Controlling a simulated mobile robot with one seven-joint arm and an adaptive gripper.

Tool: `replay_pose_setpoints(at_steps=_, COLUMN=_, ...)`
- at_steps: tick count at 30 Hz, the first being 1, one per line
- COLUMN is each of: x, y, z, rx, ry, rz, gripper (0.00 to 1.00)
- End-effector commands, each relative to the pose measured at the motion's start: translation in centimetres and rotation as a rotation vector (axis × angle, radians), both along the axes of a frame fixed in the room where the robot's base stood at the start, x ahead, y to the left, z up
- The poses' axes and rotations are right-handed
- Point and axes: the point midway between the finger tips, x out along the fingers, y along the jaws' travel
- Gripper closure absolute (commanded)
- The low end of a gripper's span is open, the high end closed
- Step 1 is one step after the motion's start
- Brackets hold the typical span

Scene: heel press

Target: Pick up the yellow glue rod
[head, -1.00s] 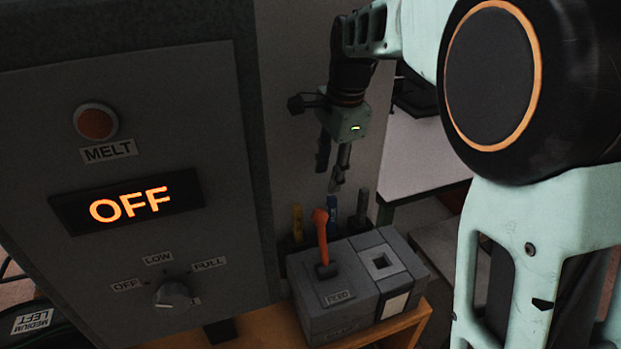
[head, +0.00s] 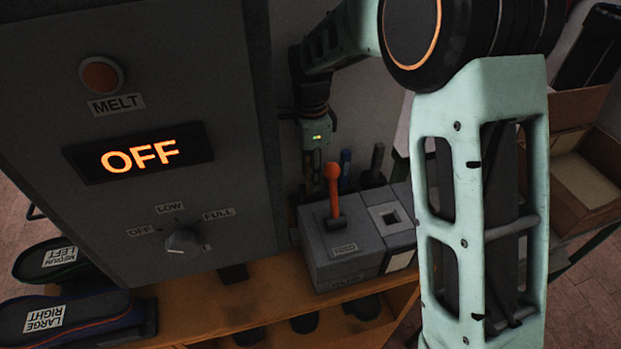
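My gripper (head: 311,178) points down behind the grey feed box, at the left end of the row of glue rods. Its fingers are dark and small here, and I cannot tell whether they are open or shut. I cannot make out the yellow glue rod now; the spot where it stood is covered by the gripper fingers. A blue rod (head: 346,164) stands upright to the right of the gripper, and a dark grey rod (head: 377,160) stands further right.
The grey feed box (head: 345,250) with its orange-knobbed lever (head: 333,190) stands in front of the rods. The large grey machine panel (head: 160,215), display reading OFF, fills the left. A wooden shelf (head: 270,285) runs below.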

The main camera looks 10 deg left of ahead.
Motion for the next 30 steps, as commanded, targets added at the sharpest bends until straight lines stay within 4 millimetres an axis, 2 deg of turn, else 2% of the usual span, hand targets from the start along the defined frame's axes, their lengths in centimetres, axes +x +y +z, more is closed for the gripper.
replay_pose_setpoints(at_steps=3, x=-0.1, y=0.0, z=-1.6, rx=-0.003, ry=0.003, rz=-0.001, gripper=0.65)
replay_pose_setpoints(at_steps=6, x=0.0, y=0.0, z=-2.4, rx=-0.002, ry=0.001, rz=-0.001, gripper=0.65)
replay_pose_setpoints(at_steps=14, x=0.0, y=0.1, z=-2.6, rx=0.0, ry=0.0, rz=-0.001, gripper=0.66)
replay_pose_setpoints(at_steps=23, x=0.0, y=0.1, z=-2.6, rx=0.0, ry=0.0, rz=-0.001, gripper=0.99)
replay_pose_setpoints(at_steps=30, x=0.0, y=0.1, z=-2.6, rx=0.0, ry=0.0, rz=-0.001, gripper=1.0)
